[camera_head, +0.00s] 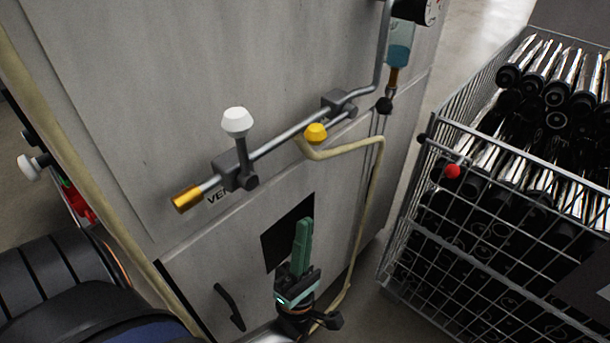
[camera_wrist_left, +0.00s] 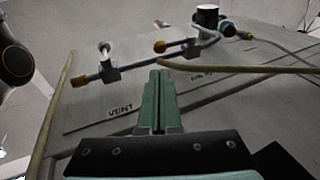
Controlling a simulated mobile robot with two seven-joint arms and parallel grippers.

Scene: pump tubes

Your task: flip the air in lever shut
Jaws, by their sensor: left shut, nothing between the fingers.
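Two levers sit on a metal pipe on the front of a grey cabinet. One has a white knob (camera_head: 236,122) and stands up from a valve beside a partly hidden label starting "VE"; the left wrist view shows this label as VENT (camera_wrist_left: 120,109). The other has a yellow knob (camera_head: 316,132) and lies along the pipe near its valve (camera_head: 338,103). No readable "air in" label shows. My left gripper (camera_head: 304,226), with green fingers, is shut and empty. It is below the pipe in the head view, apart from both levers; its fingers also show in the left wrist view (camera_wrist_left: 160,76). My right gripper is not in view.
A pale hose (camera_head: 372,165) loops down beside the yellow lever. A wire crate (camera_head: 405,235) of black-ended tubes stands at right, with a red knob (camera_head: 452,171) at its near edge. A gauge (camera_head: 432,11) and blue-filled cup (camera_head: 399,50) are at the upper right. A dark handle (camera_head: 229,306) is low on the cabinet.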

